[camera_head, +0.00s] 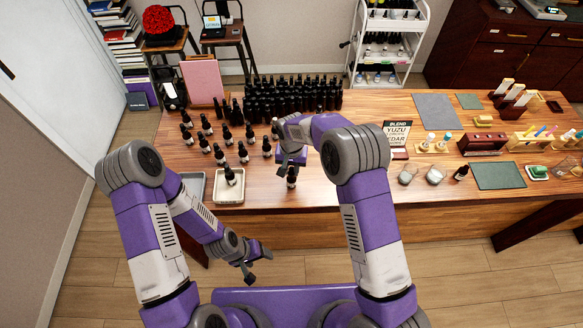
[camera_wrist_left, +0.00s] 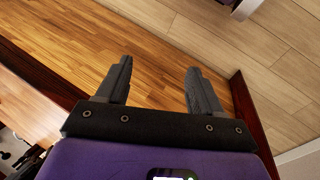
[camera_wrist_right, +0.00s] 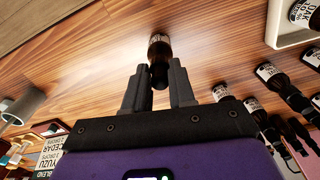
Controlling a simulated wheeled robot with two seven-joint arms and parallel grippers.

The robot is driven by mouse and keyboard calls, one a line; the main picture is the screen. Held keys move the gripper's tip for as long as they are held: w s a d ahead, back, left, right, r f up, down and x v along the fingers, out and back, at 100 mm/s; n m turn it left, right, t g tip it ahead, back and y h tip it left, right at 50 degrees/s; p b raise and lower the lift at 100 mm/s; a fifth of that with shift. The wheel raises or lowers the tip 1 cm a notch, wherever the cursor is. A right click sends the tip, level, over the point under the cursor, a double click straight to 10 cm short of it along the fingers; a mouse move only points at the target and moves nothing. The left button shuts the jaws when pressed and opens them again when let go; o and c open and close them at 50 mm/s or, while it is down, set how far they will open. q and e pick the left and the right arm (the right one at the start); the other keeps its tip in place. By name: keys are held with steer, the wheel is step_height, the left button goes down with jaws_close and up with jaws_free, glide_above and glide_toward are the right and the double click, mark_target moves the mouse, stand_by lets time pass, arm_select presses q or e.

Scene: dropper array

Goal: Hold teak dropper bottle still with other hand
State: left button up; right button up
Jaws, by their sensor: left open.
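A dark dropper bottle (camera_head: 291,178) with a pale label stands near the table's front edge, beneath my right gripper (camera_head: 289,163). I cannot read its label, so I cannot confirm it is the teak one. In the right wrist view the bottle (camera_wrist_right: 159,48) has its black dropper top between the fingertips of my right gripper (camera_wrist_right: 158,78), which look closed on it. My left gripper (camera_head: 258,264) is open and empty, in front of the table and below its edge. The left wrist view shows its two fingers (camera_wrist_left: 160,80) wide apart with nothing between them.
A cream tray (camera_head: 229,198) with one bottle and a grey tray stand left of the bottle. Several labelled bottles (camera_head: 221,154) and a dense block of dark bottles stand behind. A recipe card (camera_head: 398,134) stands to the right.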

mark_target(288, 182)
jaws_close()
arm_select(q)
steer(key=shift+c, duration=0.8)
steer(key=w+d+r+n+g+h, duration=0.1)
steer(key=w+d+r+n+h, duration=0.25)
steer(key=d+n+h, duration=0.65)
steer(key=w+a+r+n+t+y, duration=0.1)
steer(key=w+a+n+t, duration=0.1)
steer(key=w+n+t, duration=0.1)
steer(key=w+a+r+n+t, duration=0.1)
steer(key=w+a+n+t, duration=0.1)
steer(key=w+n, duration=0.3)
steer(key=w+a+r+n+t+y, duration=0.1)
steer(key=w+n+t, duration=0.3)
steer(key=w, duration=0.4)
steer(key=shift+a+r+n+y, duration=0.3)
steer(key=shift+a+n, duration=0.2)
steer(key=shift+a, duration=0.15)
steer(key=shift+x, duration=4.75)
steer(key=shift+w+a, duration=0.1)
steer(key=shift+w, duration=0.05)
steer(key=c, duration=0.8)
